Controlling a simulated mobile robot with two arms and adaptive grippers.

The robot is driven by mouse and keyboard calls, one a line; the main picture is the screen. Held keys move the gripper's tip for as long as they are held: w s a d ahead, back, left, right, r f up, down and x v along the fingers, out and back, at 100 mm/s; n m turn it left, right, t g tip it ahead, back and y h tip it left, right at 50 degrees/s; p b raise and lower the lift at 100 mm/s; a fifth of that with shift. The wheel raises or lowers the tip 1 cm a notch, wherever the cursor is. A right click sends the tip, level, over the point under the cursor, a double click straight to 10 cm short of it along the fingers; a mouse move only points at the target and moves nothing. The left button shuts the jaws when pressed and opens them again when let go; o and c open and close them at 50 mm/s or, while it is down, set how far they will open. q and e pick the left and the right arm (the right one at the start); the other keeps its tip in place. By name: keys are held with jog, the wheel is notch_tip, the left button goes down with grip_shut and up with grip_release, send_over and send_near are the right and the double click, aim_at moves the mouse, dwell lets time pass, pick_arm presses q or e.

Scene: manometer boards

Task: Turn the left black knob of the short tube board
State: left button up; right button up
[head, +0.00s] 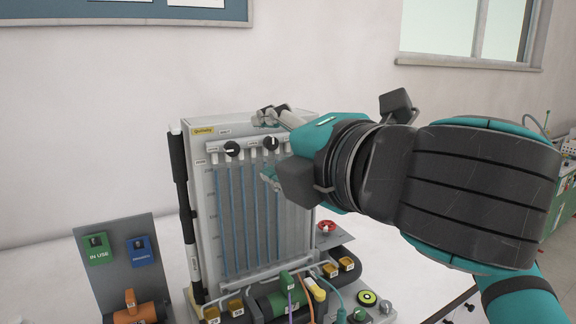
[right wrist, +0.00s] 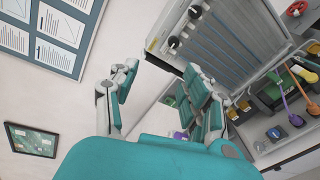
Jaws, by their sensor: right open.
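The tube board (head: 203,200) stands upright on the white bench in the head view, with a row of blue tubes. Its left black knob (head: 231,148) sits near the top left, and a second black knob (head: 270,143) is to its right. Both knobs also show at the top of the right wrist view, the left one (right wrist: 173,42) nearer the yellow label. My right gripper (head: 266,147) is open and empty, with its fingers toward the board's upper right side. Its fingers are apart in the right wrist view (right wrist: 160,72); neither knob is between them. My left gripper is out of view.
A black rod (head: 183,185) stands at the board's left side. A grey stand (head: 118,255) with green and blue labels is at the lower left. Valves and a green fitting (head: 283,296) crowd the board's base.

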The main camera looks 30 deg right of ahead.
jog(key=shift+s+b, duration=0.65)
jog(key=shift+s, duration=0.7)
